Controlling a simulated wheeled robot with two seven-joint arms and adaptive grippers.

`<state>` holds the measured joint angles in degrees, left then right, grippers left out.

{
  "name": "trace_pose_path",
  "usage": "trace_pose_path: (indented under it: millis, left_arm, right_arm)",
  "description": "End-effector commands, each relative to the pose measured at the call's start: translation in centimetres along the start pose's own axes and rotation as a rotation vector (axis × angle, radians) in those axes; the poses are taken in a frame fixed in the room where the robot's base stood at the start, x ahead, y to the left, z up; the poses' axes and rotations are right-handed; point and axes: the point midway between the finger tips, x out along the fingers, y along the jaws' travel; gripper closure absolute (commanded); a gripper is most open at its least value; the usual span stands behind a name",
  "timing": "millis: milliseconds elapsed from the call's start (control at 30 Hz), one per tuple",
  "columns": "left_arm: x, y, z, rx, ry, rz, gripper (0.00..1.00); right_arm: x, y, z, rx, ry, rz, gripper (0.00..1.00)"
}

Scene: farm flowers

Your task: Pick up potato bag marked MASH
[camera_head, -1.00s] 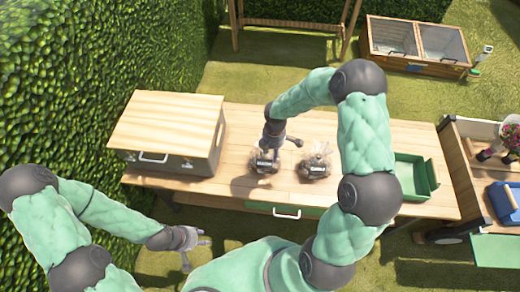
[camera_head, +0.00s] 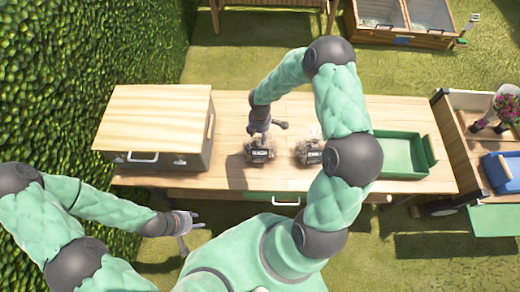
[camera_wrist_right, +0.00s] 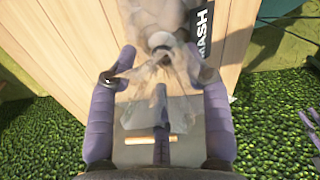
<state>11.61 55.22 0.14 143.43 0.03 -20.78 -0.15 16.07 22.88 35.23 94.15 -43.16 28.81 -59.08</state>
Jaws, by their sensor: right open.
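The potato bag marked MASH (camera_wrist_right: 150,14) is a clear plastic bag with a black label and a gathered top. It appears to be the left of two bags (camera_head: 259,155) on the wooden table, though its label is too small to read in the head view. My right gripper (camera_head: 268,130) is above this bag. In the right wrist view, the gripper (camera_wrist_right: 165,85) is open, with its fingers spread around the crumpled bag top. My left gripper (camera_head: 190,220) hangs in front of the table, away from the bags; its finger state is unclear.
A second bag (camera_head: 309,153) stands just right of the first. A wooden-topped box (camera_head: 155,118) is on the table's left, and a green tray (camera_head: 400,153) on its right. A cart (camera_head: 470,155) stands beyond the table's right end. A hedge (camera_head: 90,70) borders the left.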

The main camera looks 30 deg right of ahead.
Motion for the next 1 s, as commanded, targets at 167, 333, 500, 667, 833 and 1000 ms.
trace_pose_path:
  millis: [167, 333, 500, 667, 833, 1000]
  left_arm:
    - [1.1, -0.4, 0.0, 0.000, 0.000, 0.000, 0.60]
    - [1.5, -0.5, -0.1, 0.000, 0.000, 0.000, 0.60]
    - [1.4, -0.5, -0.1, 0.000, 0.000, 0.000, 0.60]
    - [1.4, -0.5, -0.1, 0.000, 0.000, 0.000, 0.60]
    - [1.4, -0.5, -0.1, 0.000, 0.000, 0.000, 0.60]
    - [1.4, -0.5, -0.1, 0.000, 0.000, 0.000, 0.60]
  right_arm:
    - [2.8, -0.5, -0.1, -0.001, 0.000, -0.004, 0.51]
    - [4.5, -0.3, -0.1, -0.001, 0.001, -0.002, 0.51]
    - [4.5, -0.3, -0.1, -0.001, 0.001, -0.001, 0.51]
    - [4.4, -0.3, -0.1, -0.001, 0.000, -0.001, 0.82]
    - [4.5, -0.3, -0.1, -0.001, 0.000, -0.002, 1.00]
    - [4.4, -0.2, -0.1, 0.000, 0.000, 0.000, 1.00]
